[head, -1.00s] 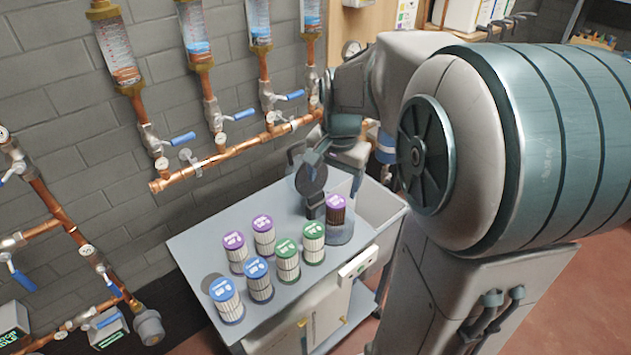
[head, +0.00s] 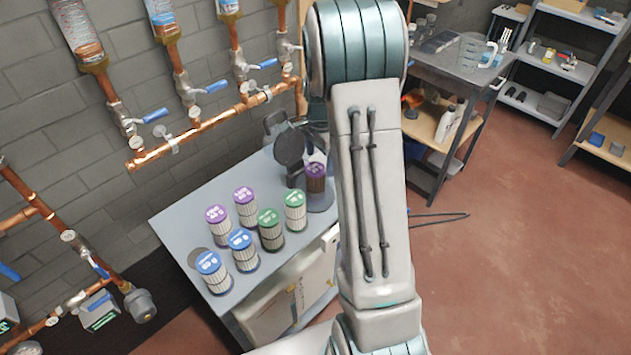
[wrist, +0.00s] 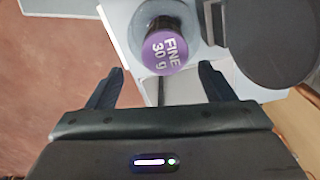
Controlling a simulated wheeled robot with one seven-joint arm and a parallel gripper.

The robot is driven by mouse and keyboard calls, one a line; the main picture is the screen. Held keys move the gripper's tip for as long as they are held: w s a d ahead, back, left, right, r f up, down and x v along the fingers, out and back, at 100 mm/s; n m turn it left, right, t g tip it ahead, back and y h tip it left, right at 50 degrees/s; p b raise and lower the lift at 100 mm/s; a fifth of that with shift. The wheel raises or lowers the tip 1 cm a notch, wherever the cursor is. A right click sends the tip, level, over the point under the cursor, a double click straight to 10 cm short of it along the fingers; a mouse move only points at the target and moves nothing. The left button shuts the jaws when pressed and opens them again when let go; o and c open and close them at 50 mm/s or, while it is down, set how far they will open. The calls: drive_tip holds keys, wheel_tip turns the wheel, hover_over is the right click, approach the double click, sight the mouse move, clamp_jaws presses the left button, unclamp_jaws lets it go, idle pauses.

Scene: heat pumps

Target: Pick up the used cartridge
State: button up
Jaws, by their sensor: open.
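The used cartridge (head: 316,177) has a purple top and a dark brown body. It stands upright at the right end of the grey cart top, beside a raised dark round lid (head: 290,148). In the wrist view, the purple top of the cartridge (wrist: 166,52) reads "FINE 30 g", with the dark lid (wrist: 270,42) to its right. My gripper (wrist: 160,73) is open and empty. Its two dark fingers point toward the cartridge, one to each side, and the cartridge is just beyond the tips. In the head view my arm hides the gripper.
Copper pipes with blue-handled valves (head: 195,113) run along the wall behind. Shelves stand at the back right; the red floor right of my arm is mostly clear.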

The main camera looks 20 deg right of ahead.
sight(316, 168)
drive_tip(key=shift+w+a+f+p, duration=0.1)
drive_tip(key=shift+a+f+p, duration=0.15)
drive_tip(key=shift+f, duration=0.75)
drive_tip(key=shift+w+a+f+p, duration=0.1)
drive_tip(key=shift+f+p, duration=0.25)
drive_tip(key=shift+f, duration=0.7)
drive_tip(key=shift+a+f+p, duration=0.2)
drive_tip(key=shift+f+p, duration=0.1)
drive_tip(key=shift+f, duration=0.7)
drive_tip(key=c, duration=1.1)
